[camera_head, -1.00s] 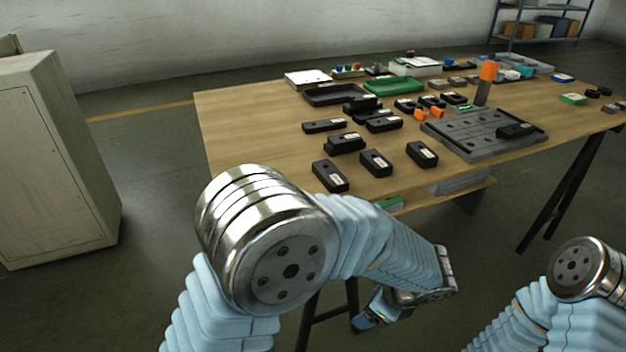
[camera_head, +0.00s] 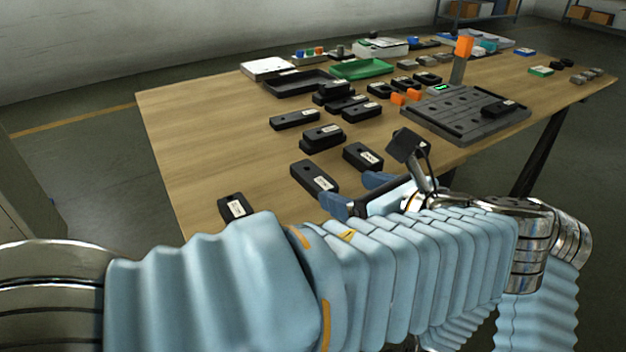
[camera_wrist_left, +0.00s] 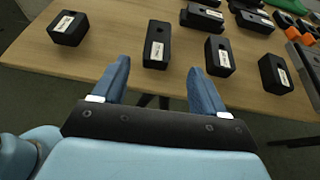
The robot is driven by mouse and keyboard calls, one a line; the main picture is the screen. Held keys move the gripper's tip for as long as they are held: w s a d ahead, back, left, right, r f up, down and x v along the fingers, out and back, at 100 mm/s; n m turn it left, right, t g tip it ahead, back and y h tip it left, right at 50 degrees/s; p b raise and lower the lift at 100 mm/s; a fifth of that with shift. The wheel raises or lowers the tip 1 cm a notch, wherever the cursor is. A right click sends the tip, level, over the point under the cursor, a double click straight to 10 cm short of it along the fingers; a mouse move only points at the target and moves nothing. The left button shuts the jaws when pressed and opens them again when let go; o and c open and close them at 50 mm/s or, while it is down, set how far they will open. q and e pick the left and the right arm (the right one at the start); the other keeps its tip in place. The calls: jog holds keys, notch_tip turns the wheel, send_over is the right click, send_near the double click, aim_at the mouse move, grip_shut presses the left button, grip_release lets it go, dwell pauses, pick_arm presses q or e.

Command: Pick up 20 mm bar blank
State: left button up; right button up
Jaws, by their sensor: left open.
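Several black blocks with white labels stand on the table; the label print is too small to read, so I cannot tell which is the 20 mm bar blank. In the front row are a left block (camera_head: 236,208), a longer block (camera_head: 315,178) and another block (camera_head: 362,156). My left gripper (camera_head: 356,193) is open and empty at the table's front edge, close to these last two. In the left wrist view its fingers (camera_wrist_left: 159,70) point toward the longer block (camera_wrist_left: 157,45), with a gap before it. The right gripper is out of view.
The wooden table (camera_head: 190,120) also bears a grey fixture plate (camera_head: 465,115), a green tray (camera_head: 362,69), a black tray (camera_head: 298,82) and an orange-topped post (camera_head: 463,55). More black blocks (camera_head: 295,119) stand behind the front row. The table's left part is clear.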

aim_at(327, 186)
pick_arm(q)
jog(key=x, duration=0.4)
jog(key=shift+s+a+f+b, duration=0.15)
jog(key=shift+s+f+b, duration=0.05)
jog(key=shift+b, duration=0.15)
jog(key=shift+w+a+f, duration=0.15)
jog(key=shift+w+a, duration=0.15)
jog(key=shift+w, duration=0.1)
grip_shut()
